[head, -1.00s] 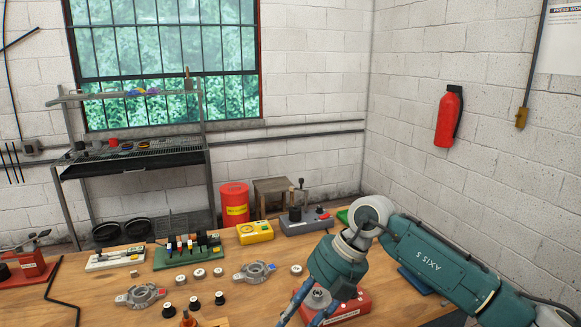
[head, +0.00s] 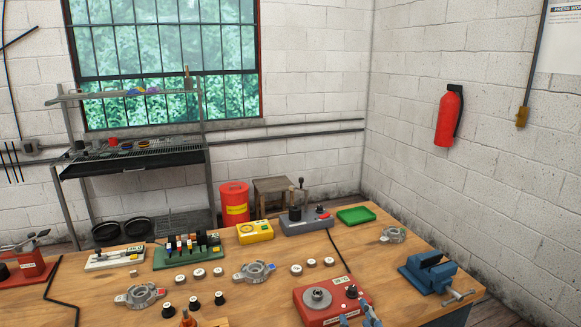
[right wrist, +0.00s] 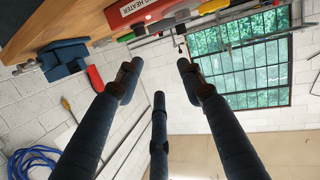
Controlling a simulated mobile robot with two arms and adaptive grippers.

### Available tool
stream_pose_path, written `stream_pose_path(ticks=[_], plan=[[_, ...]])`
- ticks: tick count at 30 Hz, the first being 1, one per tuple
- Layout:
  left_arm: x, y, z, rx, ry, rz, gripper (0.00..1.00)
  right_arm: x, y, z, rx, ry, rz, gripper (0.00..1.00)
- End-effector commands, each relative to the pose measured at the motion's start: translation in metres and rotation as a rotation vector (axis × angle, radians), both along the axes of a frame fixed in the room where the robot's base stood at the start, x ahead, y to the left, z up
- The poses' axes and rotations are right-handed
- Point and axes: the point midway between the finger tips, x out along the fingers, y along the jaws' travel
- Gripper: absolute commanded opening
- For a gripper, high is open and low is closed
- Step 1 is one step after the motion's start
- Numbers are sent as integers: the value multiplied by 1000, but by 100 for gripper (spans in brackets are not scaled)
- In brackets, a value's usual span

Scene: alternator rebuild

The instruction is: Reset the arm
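My right gripper (head: 361,314) shows only as blue fingertips at the bottom edge of the head view, in front of the red heater unit (head: 309,303). In the right wrist view the right gripper (right wrist: 158,80) has its fingers spread apart with nothing between them. The red heater (right wrist: 140,11) shows at the top of that view, beyond the fingertips. Most of the right arm is out of the head view. My left gripper is not in view.
On the wooden bench (head: 270,307) stand a blue vise (head: 430,272), a green tray (head: 356,215), a yellow meter (head: 255,232), a grey tester (head: 306,224) and alternator housings (head: 140,295). A red fire extinguisher (head: 447,118) hangs on the wall. Bench space between heater and vise is clear.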

Motion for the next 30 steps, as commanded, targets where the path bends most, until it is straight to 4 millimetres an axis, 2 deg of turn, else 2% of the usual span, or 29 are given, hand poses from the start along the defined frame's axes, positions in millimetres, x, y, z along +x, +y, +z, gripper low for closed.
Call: stream_pose_path(ticks=[1,3,6,9,15,21,23,30], plan=[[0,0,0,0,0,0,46,-22,-14,-33,7,116,-35,39],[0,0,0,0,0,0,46,-54,-29,-73,6,271,-69,39],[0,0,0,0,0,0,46,-103,-44,-118,3,470,-94,39],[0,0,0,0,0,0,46,-145,-51,-147,-1,621,-98,39],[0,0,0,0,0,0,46,-214,-57,-180,-5,838,-82,39],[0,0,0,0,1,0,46,-272,-58,-196,-9,1009,-52,39],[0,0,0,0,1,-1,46,-290,-58,-200,-9,1057,-42,39],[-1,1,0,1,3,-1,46,-277,-55,-264,-14,1087,-38,39]])
